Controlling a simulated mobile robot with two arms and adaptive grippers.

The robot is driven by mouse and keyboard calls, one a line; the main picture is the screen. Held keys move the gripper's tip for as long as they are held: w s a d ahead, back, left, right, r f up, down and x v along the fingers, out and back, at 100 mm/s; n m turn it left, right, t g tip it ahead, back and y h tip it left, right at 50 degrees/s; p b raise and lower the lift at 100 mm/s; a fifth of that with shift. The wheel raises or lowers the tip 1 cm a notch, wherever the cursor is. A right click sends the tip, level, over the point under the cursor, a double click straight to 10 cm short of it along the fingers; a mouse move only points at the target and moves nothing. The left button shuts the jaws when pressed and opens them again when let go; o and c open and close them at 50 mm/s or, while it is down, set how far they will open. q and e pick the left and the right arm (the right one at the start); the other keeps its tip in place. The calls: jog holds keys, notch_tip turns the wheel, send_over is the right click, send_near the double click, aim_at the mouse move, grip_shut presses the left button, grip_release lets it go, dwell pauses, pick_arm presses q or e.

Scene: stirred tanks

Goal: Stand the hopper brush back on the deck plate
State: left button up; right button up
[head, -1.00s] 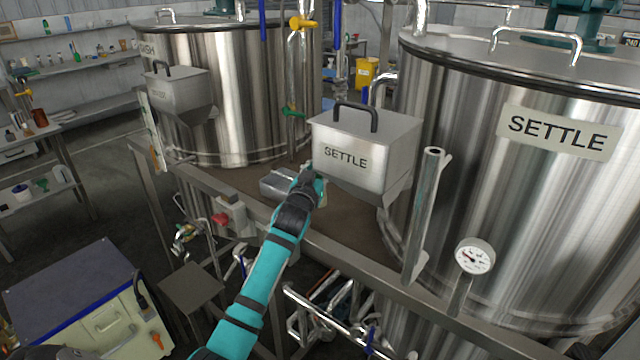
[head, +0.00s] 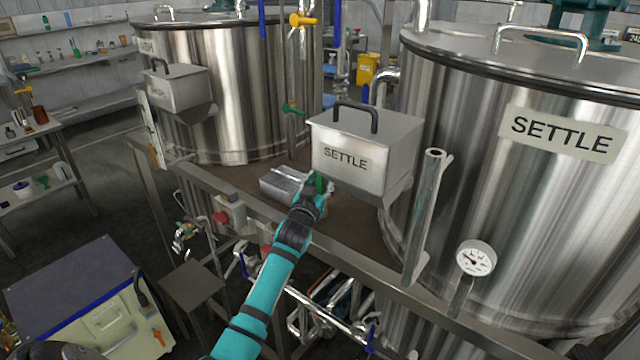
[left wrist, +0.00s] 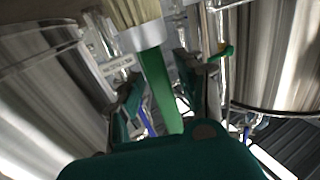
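The hopper brush shows in the left wrist view, with a green handle (left wrist: 158,85) and pale bristles (left wrist: 134,12) beyond a light collar. In the head view, a bit of green handle (head: 320,183) shows at my left gripper (head: 319,192), in front of the SETTLE hopper. In the left wrist view, the handle lies between the two fingers of my left gripper (left wrist: 160,82). I cannot tell whether both fingers press on it. The bristle end is hidden in the head view. The brown deck plate (head: 235,178) lies between the tanks. My right gripper is not seen.
The SETTLE hopper (head: 362,155) overhangs the deck close to my left gripper. A grey metal box-like object (head: 280,186) lies just left of the gripper. An upright steel tube (head: 424,215) and the large SETTLE tank (head: 520,200) stand on the right. A rail (head: 300,232) edges the deck.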

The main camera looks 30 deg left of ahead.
pick_arm(q)
jog(key=shift+s, duration=0.1)
jog(key=b+v, duration=0.2)
jog(key=v, duration=1)
jog(key=shift+r, duration=0.2)
jog(key=shift+f, duration=0.1)
